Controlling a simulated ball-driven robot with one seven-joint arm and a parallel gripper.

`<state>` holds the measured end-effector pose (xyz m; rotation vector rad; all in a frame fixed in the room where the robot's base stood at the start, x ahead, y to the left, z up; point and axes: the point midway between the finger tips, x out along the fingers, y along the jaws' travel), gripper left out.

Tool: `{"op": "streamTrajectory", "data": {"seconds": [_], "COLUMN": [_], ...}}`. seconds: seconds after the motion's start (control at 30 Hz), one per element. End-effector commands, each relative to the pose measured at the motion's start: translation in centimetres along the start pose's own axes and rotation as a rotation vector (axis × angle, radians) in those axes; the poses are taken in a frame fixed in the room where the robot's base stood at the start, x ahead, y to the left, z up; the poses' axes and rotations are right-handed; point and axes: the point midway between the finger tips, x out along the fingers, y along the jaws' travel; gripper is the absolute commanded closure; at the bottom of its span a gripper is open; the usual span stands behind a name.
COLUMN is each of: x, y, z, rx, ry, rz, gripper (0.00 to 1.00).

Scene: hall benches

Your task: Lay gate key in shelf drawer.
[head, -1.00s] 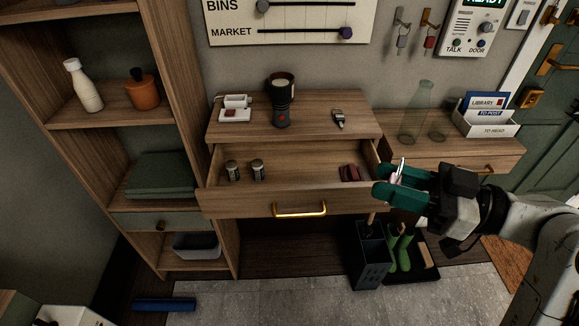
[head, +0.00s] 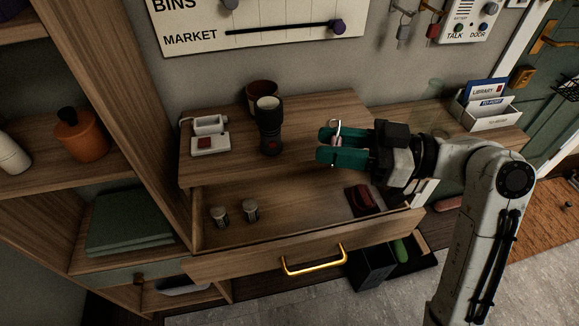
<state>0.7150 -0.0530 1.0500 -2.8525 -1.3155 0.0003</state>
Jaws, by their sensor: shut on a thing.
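My gripper (head: 327,144), with green fingers, is shut on a small metal key-like thing (head: 337,127) with a looped top and a pale part, taken as the gate key; it is too small to read. The gripper holds it above the right side of the wooden dresser. The shelf unit at left has a small grey-green drawer (head: 120,274) with a round knob, which looks shut. The dresser's wide wooden drawer (head: 290,215) is pulled open below my gripper. It holds two small jars (head: 235,213) at left and a dark red item (head: 363,201) at right.
On the dresser top stand a black torch (head: 268,125), a brown pot (head: 261,92) and a white device (head: 209,134). Folded green cloth (head: 128,218) lies above the shelf drawer. A letter rack (head: 487,112) stands at right. The brass handle (head: 314,262) sticks out in front.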

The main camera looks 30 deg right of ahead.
Motion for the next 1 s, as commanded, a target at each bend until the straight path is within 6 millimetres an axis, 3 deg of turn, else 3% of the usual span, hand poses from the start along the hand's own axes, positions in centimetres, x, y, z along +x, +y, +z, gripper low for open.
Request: {"op": "streamTrajectory", "data": {"seconds": [0.27, 0.5, 0.77, 1.0], "x": [4.6, 6.8, 7.8, 7.9], "y": [4.4, 6.7, 7.7, 7.8], "z": [2.7, 6.8, 8.6, 11.4], "rx": [0.003, 0.004, 0.001, 0.003], "ry": [-0.001, -0.002, -0.001, 0.0], "rz": [-0.003, 0.0, 0.0, 0.001], "gripper": [0.96, 0.96, 0.96, 0.96]}}
